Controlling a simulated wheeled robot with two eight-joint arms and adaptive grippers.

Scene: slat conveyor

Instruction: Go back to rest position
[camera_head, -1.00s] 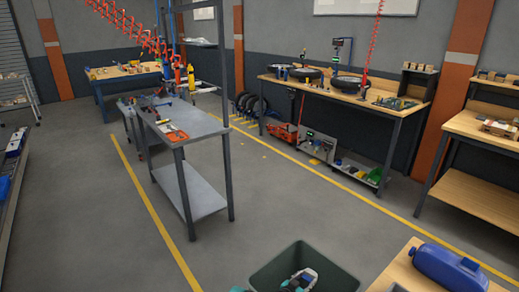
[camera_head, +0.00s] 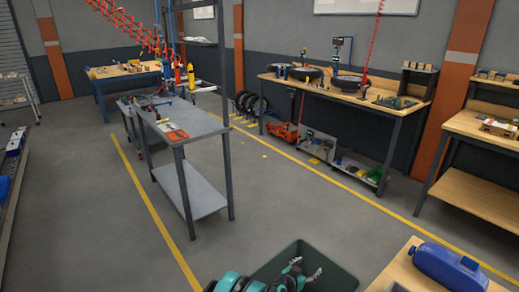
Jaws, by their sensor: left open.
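My left gripper (camera_head: 308,266) shows at the bottom centre, over the dark green bin (camera_head: 335,266). Its two grey fingers are spread apart with nothing seen between them. A teal and black part of my left arm (camera_head: 240,284) comes in along the bottom edge. The near part of the bin is cut off by the frame, and the arm hides part of its inside. My right gripper is not in view.
A wooden table (camera_head: 397,276) with a blue canister (camera_head: 450,268) stands close to the bin's right. A grey metal workbench (camera_head: 200,124) stands ahead. The slat conveyor (camera_head: 12,185) runs along the left edge. The floor between is clear.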

